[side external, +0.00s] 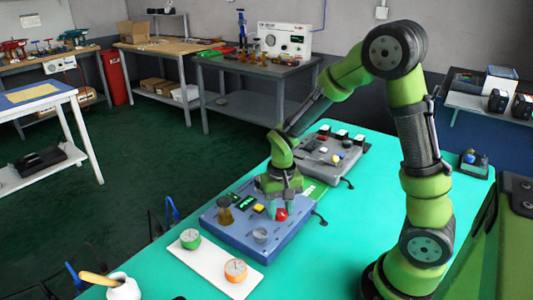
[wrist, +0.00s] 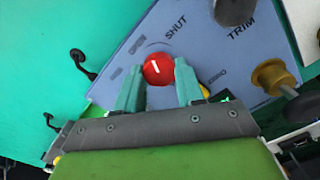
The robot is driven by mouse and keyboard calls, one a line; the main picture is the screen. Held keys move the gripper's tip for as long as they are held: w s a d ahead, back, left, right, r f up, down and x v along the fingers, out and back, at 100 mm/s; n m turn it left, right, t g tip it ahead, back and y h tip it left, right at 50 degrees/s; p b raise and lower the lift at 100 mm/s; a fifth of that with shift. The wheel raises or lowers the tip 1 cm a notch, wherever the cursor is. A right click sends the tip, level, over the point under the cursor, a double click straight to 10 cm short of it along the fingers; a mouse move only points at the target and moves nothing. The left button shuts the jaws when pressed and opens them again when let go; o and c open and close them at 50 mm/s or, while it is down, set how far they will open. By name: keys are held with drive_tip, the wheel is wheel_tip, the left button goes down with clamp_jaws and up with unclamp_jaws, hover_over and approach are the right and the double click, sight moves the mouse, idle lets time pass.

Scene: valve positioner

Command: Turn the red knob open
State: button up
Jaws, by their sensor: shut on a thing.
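The red knob (wrist: 158,69) sits on the blue valve positioner panel (side external: 240,235). A white pointer line shows on its face. The word SHUT is printed on the panel beside it. My gripper (wrist: 157,75) has one finger on each side of the red knob and is shut on it. In the side external view my gripper (side external: 281,207) comes down from above onto the red knob (side external: 281,214), which shows between and below the fingers. The fingers hide part of the panel lettering near the knob.
A brass-coloured knob (wrist: 275,77) and a grey TRIM knob (wrist: 234,11) stand on the same panel. A white tray (side external: 213,264) with a green and an orange dial lies in front of it. A grey device (side external: 325,152) stands behind. Bare green tabletop (side external: 340,228) lies to the right.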

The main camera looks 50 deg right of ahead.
sight(279, 211)
drive_tip(key=n, duration=0.5)
idle(0.8)
drive_tip(key=o, duration=1)
drive_tip(key=shift+o, duration=0.2)
drive_tip(key=shift+r, duration=0.1)
wheel_tip(279, 211, up, 17)
drive_tip(key=s+a+r+m+t+y, duration=0.1)
drive_tip(key=s+a+r+t+y, duration=0.1)
drive_tip(key=s+a+t, duration=0.5)
drive_tip(key=shift+s+a+r+m, duration=0.25)
drive_tip(key=shift+s+r+m, duration=0.1)
drive_tip(key=shift+s, duration=0.85)
